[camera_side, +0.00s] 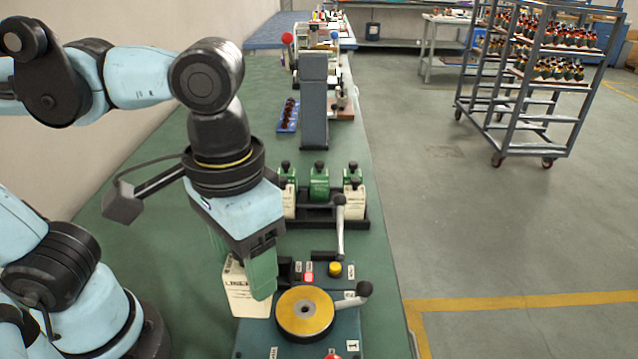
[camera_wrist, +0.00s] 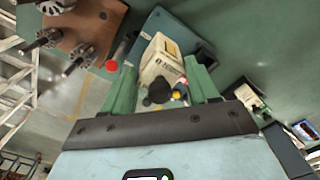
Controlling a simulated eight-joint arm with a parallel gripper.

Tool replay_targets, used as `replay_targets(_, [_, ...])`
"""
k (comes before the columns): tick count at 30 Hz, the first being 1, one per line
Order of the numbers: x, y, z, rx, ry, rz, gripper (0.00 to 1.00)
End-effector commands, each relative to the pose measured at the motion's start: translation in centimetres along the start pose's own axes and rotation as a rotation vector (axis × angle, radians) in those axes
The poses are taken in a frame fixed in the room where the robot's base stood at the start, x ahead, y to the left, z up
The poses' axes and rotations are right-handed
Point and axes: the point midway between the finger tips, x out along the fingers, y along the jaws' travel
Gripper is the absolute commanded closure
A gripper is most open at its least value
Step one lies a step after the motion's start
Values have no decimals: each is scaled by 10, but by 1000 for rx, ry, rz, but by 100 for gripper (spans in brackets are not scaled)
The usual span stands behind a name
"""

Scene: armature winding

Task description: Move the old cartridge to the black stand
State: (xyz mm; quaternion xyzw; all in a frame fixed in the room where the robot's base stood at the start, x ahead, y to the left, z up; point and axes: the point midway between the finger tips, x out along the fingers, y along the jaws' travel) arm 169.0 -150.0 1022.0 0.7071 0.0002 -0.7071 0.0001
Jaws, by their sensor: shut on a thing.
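The old cartridge, which I take to be the cream block with dark lettering (camera_side: 246,296), is between the green fingers of my gripper (camera_side: 243,268), at the left edge of the teal winding machine. In the wrist view the cartridge (camera_wrist: 160,62) sits between both fingers, with its black knob towards me. My gripper is shut on it. I cannot tell whether its bottom touches the machine. The black stand (camera_side: 365,217) is behind the machine and holds several green and cream cartridges with black knobs. My gripper partly hides its left side.
The teal winding machine (camera_side: 345,325) carries a yellow disc (camera_side: 305,312), a lever (camera_side: 340,230) and small buttons. A grey upright block (camera_side: 314,100) and a blue tray (camera_side: 288,118) stand further back. The green tabletop (camera_side: 160,210) is clear to the left of the stand.

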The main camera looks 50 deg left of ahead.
Motion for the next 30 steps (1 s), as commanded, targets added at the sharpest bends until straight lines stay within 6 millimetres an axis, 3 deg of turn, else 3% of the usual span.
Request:
replay_targets(14, [-2, 0, 0, 0, 0, 0, 75])
replay_targets(17, [-11, 0, 0, 0, 0, 0, 75])
replay_targets(24, [-54, 0, -1, 0, 0, 0, 75])
replay_targets(30, [-65, -4, -48, -8, 0, 0, 75])
